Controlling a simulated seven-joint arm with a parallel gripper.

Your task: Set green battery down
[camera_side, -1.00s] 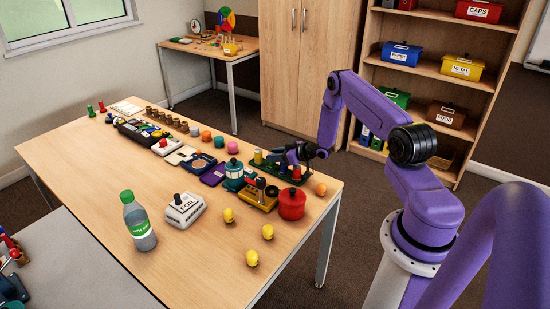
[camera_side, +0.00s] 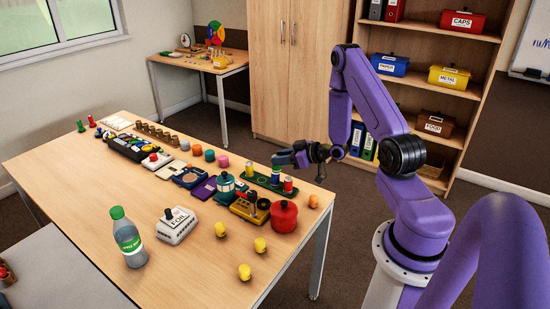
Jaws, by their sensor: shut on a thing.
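My gripper (camera_side: 284,159) is above the back of the green battery tray (camera_side: 262,184), near the table's right end. It is shut on the green battery (camera_side: 281,158), which is small and mostly covered by the fingers. The tray holds a yellow battery (camera_side: 249,170), a blue battery (camera_side: 275,178) and a red battery (camera_side: 288,185), all upright. The held battery looks raised above the tray, but I cannot tell the exact gap.
A red pot (camera_side: 284,217), a teal lantern-like item (camera_side: 226,188) and a yellow block device (camera_side: 249,208) stand close in front of the tray. An orange ball (camera_side: 313,201) lies to its right. A bottle (camera_side: 129,240) and a white FOIL box (camera_side: 176,226) stand farther left.

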